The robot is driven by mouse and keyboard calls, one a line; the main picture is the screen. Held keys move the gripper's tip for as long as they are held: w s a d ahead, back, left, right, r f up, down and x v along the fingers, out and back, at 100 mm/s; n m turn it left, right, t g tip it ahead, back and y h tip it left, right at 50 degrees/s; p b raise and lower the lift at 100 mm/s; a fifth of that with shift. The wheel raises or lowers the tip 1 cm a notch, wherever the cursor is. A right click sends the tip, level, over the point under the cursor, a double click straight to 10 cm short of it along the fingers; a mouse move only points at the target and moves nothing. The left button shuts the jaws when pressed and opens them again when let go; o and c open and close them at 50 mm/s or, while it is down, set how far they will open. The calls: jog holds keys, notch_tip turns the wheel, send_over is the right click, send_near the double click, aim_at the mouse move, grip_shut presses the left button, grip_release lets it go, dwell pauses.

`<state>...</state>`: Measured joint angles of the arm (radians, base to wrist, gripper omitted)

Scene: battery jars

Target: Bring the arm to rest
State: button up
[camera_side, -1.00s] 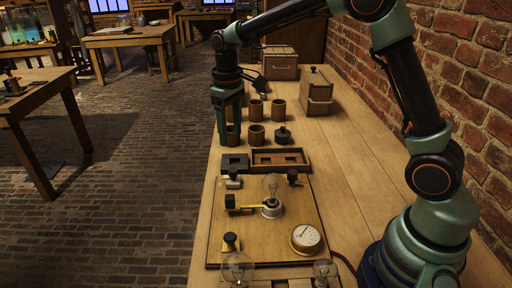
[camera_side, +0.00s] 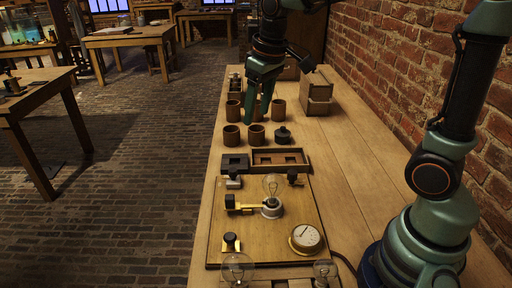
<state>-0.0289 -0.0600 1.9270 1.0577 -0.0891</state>
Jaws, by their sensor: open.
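My gripper (camera_side: 257,114) is open and empty, pointing down over the group of brown jars. Its fingers stand in front of part of the back row and hide some of it. In the front row are a left jar (camera_side: 232,137) and a jar beside it (camera_side: 256,139). In the back row are a left jar (camera_side: 233,110) and a right jar (camera_side: 278,110). A small dark knobbed piece (camera_side: 282,135) stands right of the front jars. I cannot tell whether the fingers touch any jar.
A wooden board with a bulb (camera_side: 272,190), a brass switch (camera_side: 245,206) and a dial (camera_side: 306,237) lies nearer the camera. A divided tray (camera_side: 280,158) sits before the jars. A wooden box (camera_side: 317,92) and the brick wall (camera_side: 420,75) are at right. The bench's right side is clear.

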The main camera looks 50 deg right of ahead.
jog(key=s+d+m+t, duration=0.1)
jog(key=s+t, duration=0.2)
jog(key=s, duration=0.7)
jog(key=shift+s, duration=0.3)
